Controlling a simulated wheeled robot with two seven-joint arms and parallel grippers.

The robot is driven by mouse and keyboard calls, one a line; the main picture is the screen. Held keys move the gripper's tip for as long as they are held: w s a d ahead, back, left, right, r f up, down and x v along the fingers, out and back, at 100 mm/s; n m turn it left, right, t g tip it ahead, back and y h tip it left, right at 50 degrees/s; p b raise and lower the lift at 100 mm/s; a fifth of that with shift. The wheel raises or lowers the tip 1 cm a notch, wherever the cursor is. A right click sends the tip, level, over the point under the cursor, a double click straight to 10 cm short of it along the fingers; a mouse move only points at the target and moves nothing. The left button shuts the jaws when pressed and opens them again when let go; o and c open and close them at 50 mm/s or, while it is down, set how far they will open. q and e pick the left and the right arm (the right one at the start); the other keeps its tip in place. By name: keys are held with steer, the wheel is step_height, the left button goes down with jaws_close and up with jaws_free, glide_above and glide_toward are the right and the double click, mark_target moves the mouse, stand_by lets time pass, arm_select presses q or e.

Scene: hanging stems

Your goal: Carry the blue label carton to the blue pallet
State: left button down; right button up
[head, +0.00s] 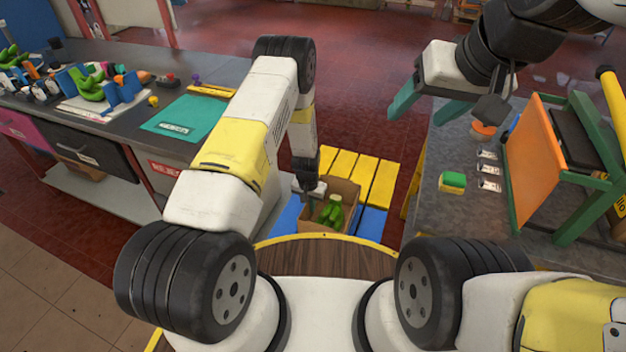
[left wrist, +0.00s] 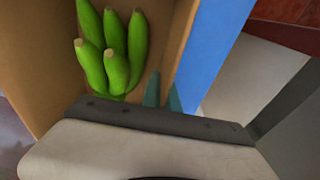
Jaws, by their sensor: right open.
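An open brown carton (head: 344,190) with green bananas (head: 331,212) inside is over the blue pallet (head: 372,223), just beyond my round wooden base top. I see no label on its visible sides. I cannot tell whether it rests on the slats or hangs slightly above. My left gripper (head: 311,192) reaches down to its left side. In the left wrist view, its teal fingertips (left wrist: 163,94) are close together on either side of the carton wall (left wrist: 182,42), one inside and one outside. My right gripper (head: 430,107) is open and empty at upper right, above the grey table's edge.
A yellow pallet (head: 362,170) adjoins the blue one behind. A grey bench (head: 215,60) with a teal mat (head: 184,118) stands left.

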arm_select(q)
steer(key=c, duration=2.1)
jaws_free()
steer(key=shift+f, duration=0.1)
steer(key=o, duration=0.5)
steer(key=shift+c, duration=0.2)
